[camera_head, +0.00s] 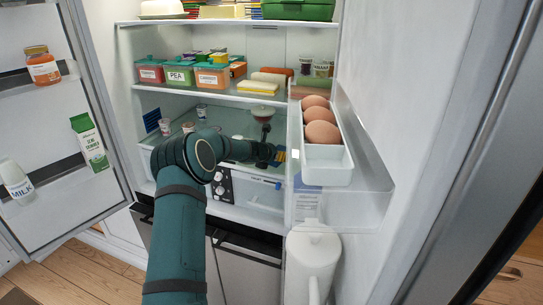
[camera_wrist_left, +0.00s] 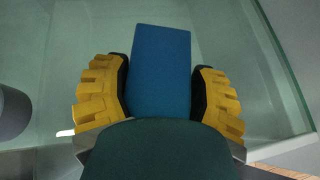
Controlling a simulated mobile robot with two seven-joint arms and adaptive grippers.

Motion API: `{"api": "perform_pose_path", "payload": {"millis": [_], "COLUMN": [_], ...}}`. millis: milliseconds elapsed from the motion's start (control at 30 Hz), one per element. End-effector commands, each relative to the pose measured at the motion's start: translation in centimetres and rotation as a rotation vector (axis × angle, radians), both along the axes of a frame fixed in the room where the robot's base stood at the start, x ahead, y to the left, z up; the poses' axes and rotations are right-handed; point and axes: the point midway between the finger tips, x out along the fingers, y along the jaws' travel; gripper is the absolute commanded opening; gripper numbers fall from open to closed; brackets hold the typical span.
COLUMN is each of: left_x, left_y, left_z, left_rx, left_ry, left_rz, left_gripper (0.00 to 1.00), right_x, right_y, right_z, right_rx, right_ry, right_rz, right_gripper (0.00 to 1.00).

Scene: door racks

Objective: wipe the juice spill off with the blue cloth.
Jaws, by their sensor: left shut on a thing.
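The blue cloth (camera_wrist_left: 161,65) lies between the yellow fingers of my left gripper (camera_wrist_left: 160,95) in the left wrist view, which are shut on it. In the head view my left gripper (camera_head: 277,156) reaches into the fridge over the right part of the lower glass shelf (camera_head: 233,122), near the egg rack. The cloth is too small or hidden to make out clearly there. I cannot make out the juice spill in either view; my arm and gripper cover part of the shelf. My right gripper is not in view.
Small cups (camera_head: 201,112) stand further left on the shelf. An egg rack (camera_head: 325,164) is at the right, above a white jug (camera_head: 313,262). The open door is at left.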

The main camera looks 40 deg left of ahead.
Motion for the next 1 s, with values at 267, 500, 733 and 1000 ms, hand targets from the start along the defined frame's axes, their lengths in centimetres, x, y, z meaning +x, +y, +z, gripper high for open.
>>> {"api": "perform_pose_path", "payload": {"millis": [267,500,733,1000], "left_x": [0.5,0.9,1.4,1.7], "left_y": [-1.8,-2.7,-4.5,-5.5], "left_z": [0.0,0.0,-0.1,-0.2], "left_rx": [0.0,0.0,0.0,0.0], "left_ry": [0.0,-0.002,-0.003,0.0], "left_rz": [0.001,0.0,-0.001,0.001], "left_gripper": [0.28,0.28,0.28,0.28], "right_x": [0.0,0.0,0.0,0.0], "right_y": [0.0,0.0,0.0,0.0], "right_z": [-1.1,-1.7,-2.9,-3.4], "right_rx": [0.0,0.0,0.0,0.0], "right_ry": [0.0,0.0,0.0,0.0], "right_rz": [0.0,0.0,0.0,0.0], "right_gripper": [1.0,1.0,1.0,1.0]}}
